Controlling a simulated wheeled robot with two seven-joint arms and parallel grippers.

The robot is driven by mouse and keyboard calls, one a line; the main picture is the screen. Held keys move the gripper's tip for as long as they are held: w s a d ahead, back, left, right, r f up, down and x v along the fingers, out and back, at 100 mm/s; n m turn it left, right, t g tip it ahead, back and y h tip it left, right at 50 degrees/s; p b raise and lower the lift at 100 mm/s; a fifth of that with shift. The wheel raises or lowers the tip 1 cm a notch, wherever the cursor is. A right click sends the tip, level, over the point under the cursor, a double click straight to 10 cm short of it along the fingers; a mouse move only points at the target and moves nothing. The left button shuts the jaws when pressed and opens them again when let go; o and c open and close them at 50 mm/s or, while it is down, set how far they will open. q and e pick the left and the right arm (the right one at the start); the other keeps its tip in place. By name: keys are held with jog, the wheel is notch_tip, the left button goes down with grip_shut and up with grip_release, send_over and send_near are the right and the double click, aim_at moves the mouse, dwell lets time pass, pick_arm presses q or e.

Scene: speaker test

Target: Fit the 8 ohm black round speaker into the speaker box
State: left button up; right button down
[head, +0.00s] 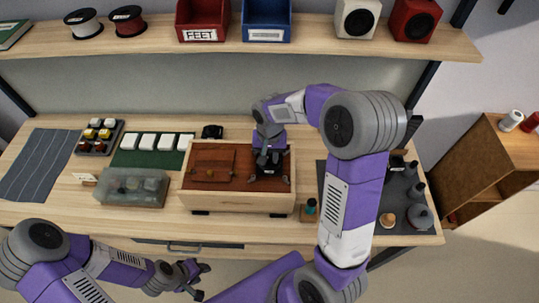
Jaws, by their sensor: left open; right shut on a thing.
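The speaker box (238,202) is a light wooden open box with a red-brown inside, at the middle of the bench. My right gripper (269,160) reaches down from above into its right half. It is shut on a small dark thing (269,171), which looks like the black speaker; its outline and any ohm marking are too small to read. I cannot tell whether it touches the box floor. My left gripper (191,276) is open and empty, low in front of the bench, left of the box.
A clear grey case (133,188) stands left of the box, beside a green mat with white blocks (155,143). A small black object (212,131) lies behind the box. A dark mat with bottles (408,190) is at right. The shelf above holds red and blue bins (267,22).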

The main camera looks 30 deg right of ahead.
jog(key=shift+f+b, duration=0.5)
jog(key=shift+f, duration=0.2)
jog(key=c, duration=0.8)
grip_release()
jog(key=shift+r, duration=0.1)
notch_tip(320, 180, up, 8)
jog(key=shift+f+p, duration=0.25)
jog(key=shift+p, duration=0.3)
